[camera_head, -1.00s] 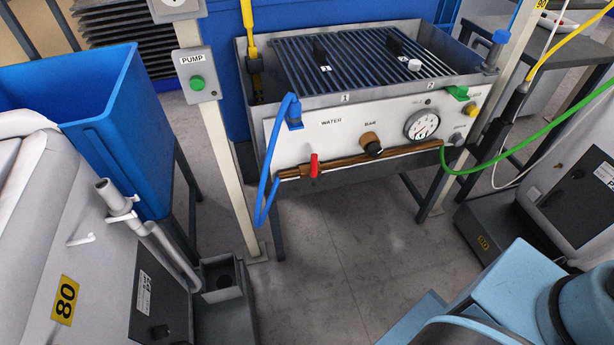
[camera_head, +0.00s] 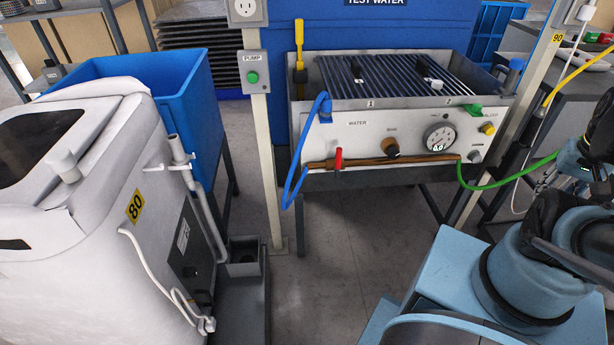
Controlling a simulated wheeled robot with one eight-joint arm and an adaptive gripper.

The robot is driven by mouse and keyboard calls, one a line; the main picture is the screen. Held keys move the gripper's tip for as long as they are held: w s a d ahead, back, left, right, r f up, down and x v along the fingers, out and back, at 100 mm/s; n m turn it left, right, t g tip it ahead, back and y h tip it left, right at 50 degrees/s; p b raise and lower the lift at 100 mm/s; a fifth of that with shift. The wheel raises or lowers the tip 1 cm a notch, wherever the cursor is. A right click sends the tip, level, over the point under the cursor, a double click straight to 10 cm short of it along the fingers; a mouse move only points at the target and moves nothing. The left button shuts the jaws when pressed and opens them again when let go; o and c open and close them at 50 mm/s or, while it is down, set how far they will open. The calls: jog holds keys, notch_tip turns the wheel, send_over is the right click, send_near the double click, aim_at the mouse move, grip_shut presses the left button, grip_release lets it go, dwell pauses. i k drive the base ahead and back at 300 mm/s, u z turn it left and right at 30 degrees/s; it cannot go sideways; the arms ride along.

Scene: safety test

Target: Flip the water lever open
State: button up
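The water lever is a small red handle (camera_head: 338,158) on the copper pipe (camera_head: 400,161) along the lower front of the white test panel (camera_head: 322,132). It stands upright, crosswise to the pipe, below the word WATER. A blue hose (camera_head: 296,168) loops down to the pipe's left end. Blue and black parts of my arm show at the lower right and right edge, well away from the lever. My gripper's fingers cannot be made out in this view, and nothing of mine touches the lever.
A post with a PUMP box (camera_head: 252,76) stands left of the panel. A white machine (camera_head: 75,190) and a blue bin (camera_head: 185,85) fill the left. A green hose (camera_head: 505,181) and yellow hose (camera_head: 580,75) run right. Floor (camera_head: 330,235) before the panel is clear.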

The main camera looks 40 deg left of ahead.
aim_at(339, 151)
jog(key=u, duration=2.9)
jog(key=k, duration=1.65)
jog(key=z, duration=0.65)
jog(key=i, duration=1)
jog(key=u, duration=0.05)
